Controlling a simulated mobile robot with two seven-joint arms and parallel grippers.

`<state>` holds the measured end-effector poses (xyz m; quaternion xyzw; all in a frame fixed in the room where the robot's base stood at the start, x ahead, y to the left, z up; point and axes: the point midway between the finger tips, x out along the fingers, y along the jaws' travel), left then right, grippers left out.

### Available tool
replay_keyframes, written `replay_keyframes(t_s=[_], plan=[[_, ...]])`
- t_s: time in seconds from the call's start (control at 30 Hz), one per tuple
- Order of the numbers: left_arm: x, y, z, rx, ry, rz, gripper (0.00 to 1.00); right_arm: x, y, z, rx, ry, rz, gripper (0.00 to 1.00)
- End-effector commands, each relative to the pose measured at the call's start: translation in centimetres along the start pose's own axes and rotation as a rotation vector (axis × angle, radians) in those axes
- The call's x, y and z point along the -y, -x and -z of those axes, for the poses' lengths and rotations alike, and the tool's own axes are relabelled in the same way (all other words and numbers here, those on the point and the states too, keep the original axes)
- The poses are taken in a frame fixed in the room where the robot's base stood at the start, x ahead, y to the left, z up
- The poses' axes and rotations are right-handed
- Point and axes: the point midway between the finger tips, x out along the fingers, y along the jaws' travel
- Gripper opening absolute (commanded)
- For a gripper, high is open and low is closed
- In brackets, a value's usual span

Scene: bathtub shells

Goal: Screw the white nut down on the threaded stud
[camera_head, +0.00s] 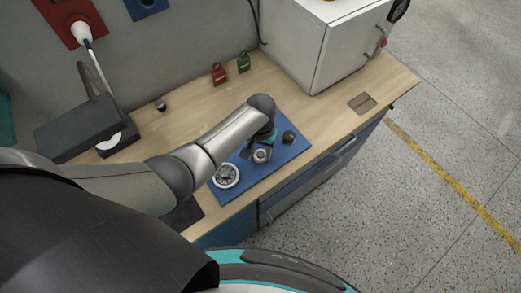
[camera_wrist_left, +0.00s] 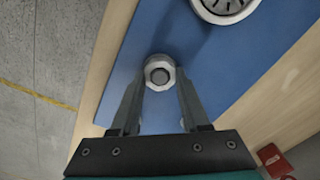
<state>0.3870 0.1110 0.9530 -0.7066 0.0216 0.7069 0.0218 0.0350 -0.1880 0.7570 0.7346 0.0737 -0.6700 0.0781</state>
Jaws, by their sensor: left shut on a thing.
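The white nut (camera_wrist_left: 159,73) shows in the left wrist view as a pale ring around the grey end of the threaded stud (camera_wrist_left: 160,76), above the blue mat (camera_wrist_left: 200,65). My left gripper (camera_wrist_left: 160,83) is shut on the nut, one finger on each side. In the head view my left gripper (camera_head: 259,148) points down at the mat (camera_head: 232,192), and the nut (camera_head: 262,155) shows beside its fingers. How far down the thread the nut sits cannot be told. My right gripper is not in view.
A round white part with dark slots (camera_head: 226,175) lies on the mat's near left. A small dark piece (camera_head: 289,137) is at its right. A white cabinet (camera_head: 325,45), red and green items (camera_head: 219,74) and a dark box (camera_head: 80,128) stand on the wooden bench.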

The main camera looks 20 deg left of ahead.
Motion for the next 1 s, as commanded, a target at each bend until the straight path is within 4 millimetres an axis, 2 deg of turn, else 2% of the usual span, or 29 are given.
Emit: replay_keyframes(t_s=[0.53, 0.57, 0.83, 1.0], plan=[[0.06, 0.03, 0.05, -0.001, -0.708, 0.002, 0.0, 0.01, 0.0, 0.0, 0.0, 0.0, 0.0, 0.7], [-0.01, 0.02, 0.02, -0.001, -0.713, 0.0, 0.47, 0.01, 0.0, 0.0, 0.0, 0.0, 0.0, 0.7], [-0.03, 0.0, 0.0, 0.0, -0.704, 0.0, 0.78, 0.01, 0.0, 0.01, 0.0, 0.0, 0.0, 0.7], [-0.03, 0.0, -0.01, 0.0, -0.703, 0.0, 0.8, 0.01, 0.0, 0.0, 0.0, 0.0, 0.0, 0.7]])
